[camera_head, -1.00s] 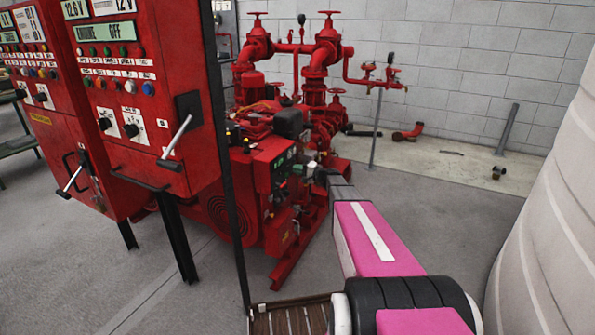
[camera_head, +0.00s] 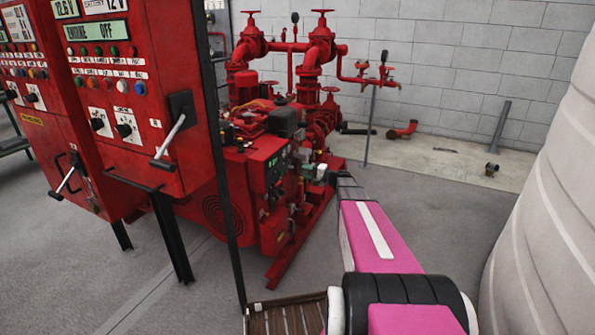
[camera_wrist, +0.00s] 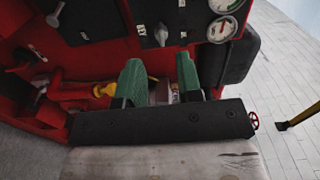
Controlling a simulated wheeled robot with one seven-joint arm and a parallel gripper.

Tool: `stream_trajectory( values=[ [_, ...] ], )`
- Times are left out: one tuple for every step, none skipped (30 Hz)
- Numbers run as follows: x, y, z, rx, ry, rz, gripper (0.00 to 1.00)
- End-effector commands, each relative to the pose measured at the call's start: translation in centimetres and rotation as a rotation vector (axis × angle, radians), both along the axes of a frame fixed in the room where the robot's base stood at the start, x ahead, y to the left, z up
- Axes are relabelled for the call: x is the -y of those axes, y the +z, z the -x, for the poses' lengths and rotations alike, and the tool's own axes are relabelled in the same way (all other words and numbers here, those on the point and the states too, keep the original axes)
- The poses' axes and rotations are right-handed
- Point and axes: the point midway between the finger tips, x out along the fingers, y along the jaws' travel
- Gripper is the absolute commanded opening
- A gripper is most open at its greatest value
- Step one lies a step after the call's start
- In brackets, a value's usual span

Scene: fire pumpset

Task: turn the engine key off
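The red engine control box (camera_head: 266,170), with a dark front panel, sits on the pumpset in the head view. In the wrist view its dark panel (camera_wrist: 110,20) fills the top. A small grey, pointed piece (camera_wrist: 160,34) stands out from the panel, just beyond my fingertips; it looks like the key or a switch, and I cannot tell which. My gripper (camera_wrist: 160,75) has two green fingers, apart, with a gap between them and nothing clearly held. In the head view my gripper (camera_head: 322,172) is small, close to the right side of the engine box.
Two round gauges (camera_wrist: 222,28) are right of the pointed piece. Yellow and red parts (camera_wrist: 105,89) lie left of my fingers. Red control cabinets (camera_head: 105,110) with lever handles stand left; one display reads "ENGINE OFF". A large white tank (camera_head: 545,220) is right. Floor between is clear.

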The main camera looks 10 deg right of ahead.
Motion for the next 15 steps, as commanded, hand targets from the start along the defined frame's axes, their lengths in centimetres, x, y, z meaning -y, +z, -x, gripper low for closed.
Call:
stream_trajectory(
  values=[
    [0.7, 0.0, 0.6, 0.000, -0.001, 0.000, 0.33],
    [1.0, 0.0, 0.8, 0.000, -0.001, 0.000, 0.33],
    [1.5, 0.0, 1.1, 0.000, -0.002, 0.000, 0.33],
    [1.7, 0.0, 1.3, 0.000, -0.002, 0.000, 0.33],
    [2.0, 0.0, 1.5, 0.000, -0.001, 0.000, 0.33],
    [2.2, 0.0, 1.6, 0.000, 0.000, 0.000, 0.33],
    [2.3, 0.0, 1.8, 0.001, 0.000, -0.001, 0.33],
    [2.4, 0.0, 1.8, 0.001, 0.000, -0.001, 0.33],
    [2.6, 0.0, 1.9, 0.000, 0.001, 0.000, 0.33],
    [2.6, 0.0, 1.9, 0.000, 0.001, 0.000, 0.33],
    [2.7, 0.0, 2.0, 0.000, 0.001, 0.000, 0.33],
    [2.7, 0.0, 2.0, 0.000, 0.001, 0.000, 0.33],
    [2.7, 0.0, 2.0, 0.001, 0.001, 0.001, 0.33],
    [2.7, 0.0, 2.0, 0.001, 0.001, 0.001, 0.33],
    [2.7, 0.0, 2.0, 0.001, 0.001, 0.001, 0.33]
  ],
)
